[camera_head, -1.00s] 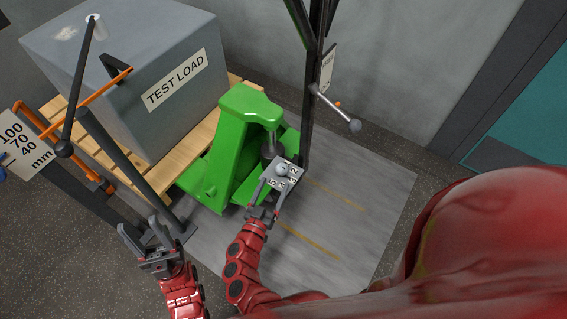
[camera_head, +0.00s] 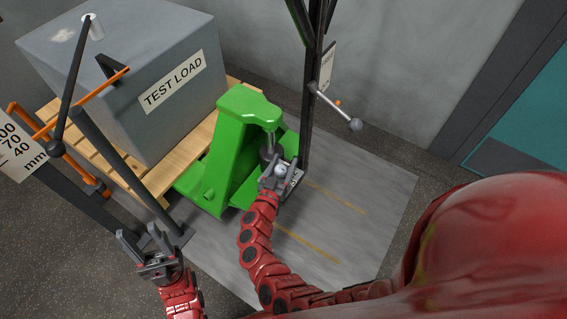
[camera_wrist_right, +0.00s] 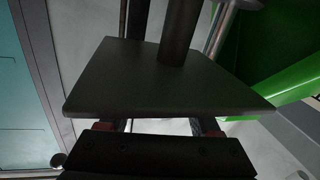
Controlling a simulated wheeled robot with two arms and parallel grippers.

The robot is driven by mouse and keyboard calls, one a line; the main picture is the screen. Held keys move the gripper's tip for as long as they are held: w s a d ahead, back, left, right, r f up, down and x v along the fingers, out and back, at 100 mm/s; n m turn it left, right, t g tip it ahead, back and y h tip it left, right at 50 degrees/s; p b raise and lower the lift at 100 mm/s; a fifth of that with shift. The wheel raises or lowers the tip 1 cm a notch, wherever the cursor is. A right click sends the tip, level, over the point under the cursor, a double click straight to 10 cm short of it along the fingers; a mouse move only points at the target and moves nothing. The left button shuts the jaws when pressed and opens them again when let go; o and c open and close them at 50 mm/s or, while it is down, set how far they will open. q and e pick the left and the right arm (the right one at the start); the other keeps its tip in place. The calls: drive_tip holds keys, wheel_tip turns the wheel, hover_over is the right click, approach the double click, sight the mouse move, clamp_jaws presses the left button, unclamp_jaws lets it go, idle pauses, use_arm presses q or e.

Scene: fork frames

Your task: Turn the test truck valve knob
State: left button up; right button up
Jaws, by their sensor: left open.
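In the right wrist view a dark plate (camera_wrist_right: 165,85) with a post hides the fingertips, and the visible finger parts stand wide apart. My left gripper (camera_head: 146,240) is open and empty at the lower left, away from the knob.
A grey block labelled TEST LOAD (camera_head: 150,70) stands on a wooden pallet (camera_head: 160,178) behind the truck. A dark post (camera_head: 311,100) with a grey lever (camera_head: 335,106) rises beside the knob. Orange bars and a millimetre sign (camera_head: 18,150) are at left. The floor mat (camera_head: 350,195) at right is clear.

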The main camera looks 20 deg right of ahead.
clamp_jaws()
